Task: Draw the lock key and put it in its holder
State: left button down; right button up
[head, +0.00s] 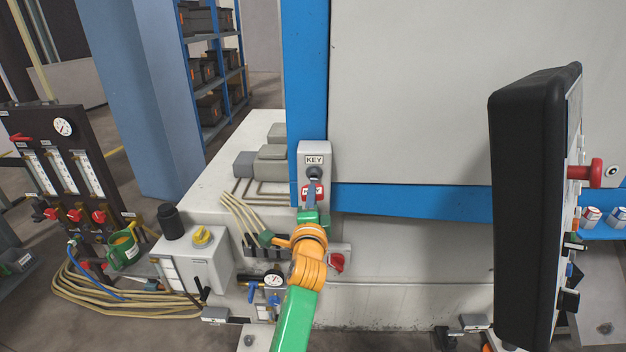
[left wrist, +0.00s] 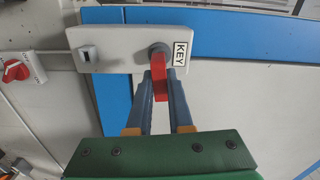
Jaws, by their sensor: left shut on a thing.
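The grey key box (head: 324,151) with a KEY label hangs on the blue frame of the machine; it also shows in the left wrist view (left wrist: 120,50). The red lock key (left wrist: 159,76) meets the round lock (left wrist: 157,49) beside the label. I cannot tell how deep it sits. A small square fitting (left wrist: 88,54), perhaps the holder, is at the other end of the box and holds no key. My left gripper (left wrist: 161,84) is shut on the red key, one finger on each side. In the head view this gripper (head: 311,190) partly covers the key. My right gripper is not in view.
A red rotary switch (head: 337,262) is on the machine below the box. Hoses (head: 240,214) and a grey box with a yellow knob (head: 201,237) lie to the left. A dark control panel (head: 530,200) stands at the right. The white machine panel is flat and bare.

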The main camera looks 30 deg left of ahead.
pick_arm(q)
jog(key=b+v, duration=0.1)
jog(key=v, duration=0.4)
notch_tip(320, 180, down, 13)
jog(key=b, duration=1.4)
jog(key=shift+m, duration=0.7)
jog(key=x, duration=0.6)
